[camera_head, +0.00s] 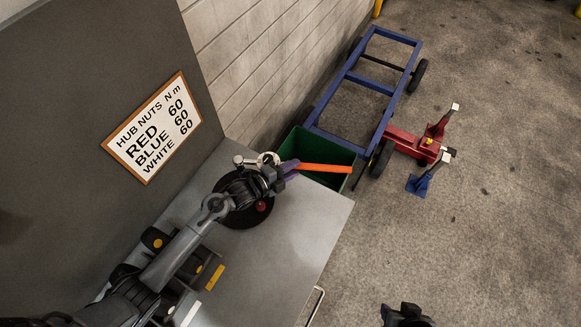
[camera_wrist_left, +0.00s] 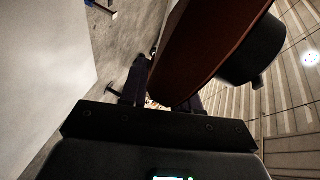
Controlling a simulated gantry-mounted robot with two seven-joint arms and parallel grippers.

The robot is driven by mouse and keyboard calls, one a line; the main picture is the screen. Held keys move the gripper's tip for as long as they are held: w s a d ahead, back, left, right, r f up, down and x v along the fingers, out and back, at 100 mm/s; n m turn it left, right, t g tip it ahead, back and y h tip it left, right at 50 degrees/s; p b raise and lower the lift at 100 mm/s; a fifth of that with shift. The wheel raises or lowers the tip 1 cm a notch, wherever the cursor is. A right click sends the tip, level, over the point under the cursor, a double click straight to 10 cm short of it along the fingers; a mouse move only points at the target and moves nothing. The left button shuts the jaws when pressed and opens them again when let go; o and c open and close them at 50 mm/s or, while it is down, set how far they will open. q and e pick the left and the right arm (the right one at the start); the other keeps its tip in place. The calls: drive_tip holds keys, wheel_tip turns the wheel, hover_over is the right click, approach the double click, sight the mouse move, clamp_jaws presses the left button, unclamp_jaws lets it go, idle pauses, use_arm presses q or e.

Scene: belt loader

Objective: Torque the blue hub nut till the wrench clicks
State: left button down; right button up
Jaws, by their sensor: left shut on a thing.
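My left gripper (camera_head: 289,170) is over the far right part of the grey bench and is shut on a long orange bar (camera_head: 325,168), which looks like the wrench. The bar points right, over the green bin. In the left wrist view the bar (camera_wrist_left: 205,45) shows dark red-brown between the fingers, with a black cylinder (camera_wrist_left: 252,50) beside it. I cannot make out a blue hub nut in either view. A dark gripper-like part, seemingly my right gripper (camera_head: 406,316), shows at the bottom edge; its jaws are unclear.
A sign (camera_head: 153,127) lists red, blue and white hub nuts at 60 N m. A dark round disc (camera_head: 240,217) lies on the bench (camera_head: 275,260), partly behind my arm. Beyond stand a green bin (camera_head: 340,182), a blue wheeled frame (camera_head: 347,75) and a red jack (camera_head: 405,140).

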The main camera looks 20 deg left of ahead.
use_arm(q)
drive_tip(key=shift+w+r, duration=0.1)
drive_tip(key=shift+r, duration=0.05)
drive_tip(key=shift+w+a+f+n+t+y+b, duration=0.25)
drive_tip(key=shift+w+n+y, duration=0.15)
drive_tip(key=shift+w, duration=0.1)
drive_tip(key=shift+w+a+f+n+t+y+b, duration=0.1)
drive_tip(key=shift+w+n+t+y+b, duration=0.15)
drive_tip(key=shift+w+n+y, duration=0.2)
drive_tip(key=w+a+f+n+y+b, duration=0.2)
drive_tip(key=w+a+n+y+b, duration=0.3)
drive_tip(key=w+y, duration=0.4)
drive_tip(key=shift+a+n+t, duration=0.4)
drive_tip(key=shift+a+n, duration=0.15)
drive_tip(key=shift+n, duration=0.4)
drive_tip(key=shift+r, duration=0.1)
drive_tip(key=shift+p, duration=0.5)
drive_tip(key=shift+f+b, duration=0.8)
drive_tip(key=shift+f, duration=0.4)
idle(1.0)
idle(0.6)
